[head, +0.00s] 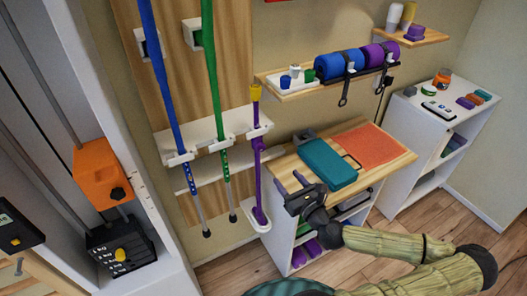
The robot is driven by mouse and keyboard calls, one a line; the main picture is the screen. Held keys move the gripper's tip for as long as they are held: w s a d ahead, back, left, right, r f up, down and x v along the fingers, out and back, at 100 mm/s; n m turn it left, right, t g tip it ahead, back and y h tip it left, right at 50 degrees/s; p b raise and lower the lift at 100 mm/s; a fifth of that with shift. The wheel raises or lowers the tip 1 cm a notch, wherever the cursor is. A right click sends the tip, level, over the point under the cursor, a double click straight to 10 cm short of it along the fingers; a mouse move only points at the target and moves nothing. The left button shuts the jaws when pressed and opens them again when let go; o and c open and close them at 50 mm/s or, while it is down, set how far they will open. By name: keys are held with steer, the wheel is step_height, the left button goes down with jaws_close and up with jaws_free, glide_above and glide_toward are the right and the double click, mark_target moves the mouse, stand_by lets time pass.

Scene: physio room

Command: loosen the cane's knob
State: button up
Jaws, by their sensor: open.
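A purple cane (257,165) with a yellow top (256,92) stands upright in a white wall holder, its lower end in a white foot cup (260,219). A blue cane (166,78) and a green cane (211,77) lean in the same rack to its left, with dark tips near the floor. Which part is the knob is too small to tell. My gripper (283,175) is open and empty, to the right of the purple cane's lower shaft and apart from it in the picture, in front of the wooden-topped cabinet.
The cabinet top (285,165) holds a teal case (328,163) and an orange mat (371,144). Above it a wall shelf (270,83) carries blue and purple rolls and small cups. A white shelf unit (425,150) stands right. A weight stack (122,250) is at left.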

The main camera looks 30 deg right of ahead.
mark_target(263, 149)
steer(key=w+p, duration=0.1)
steer(key=w, duration=0.4)
steer(key=w+p, duration=0.1)
steer(key=w, duration=0.4)
steer(key=w+p, duration=0.1)
steer(key=w, duration=0.5)
steer(key=shift+w+a, duration=0.1)
steer(key=shift+a, duration=0.2)
steer(key=shift+c, duration=0.4)
steer(key=c, duration=0.9)
steer(key=shift+f+n+b, duration=0.1)
steer(key=shift+n+b, duration=0.2)
steer(key=shift+n, duration=0.5)
steer(key=o, duration=1)
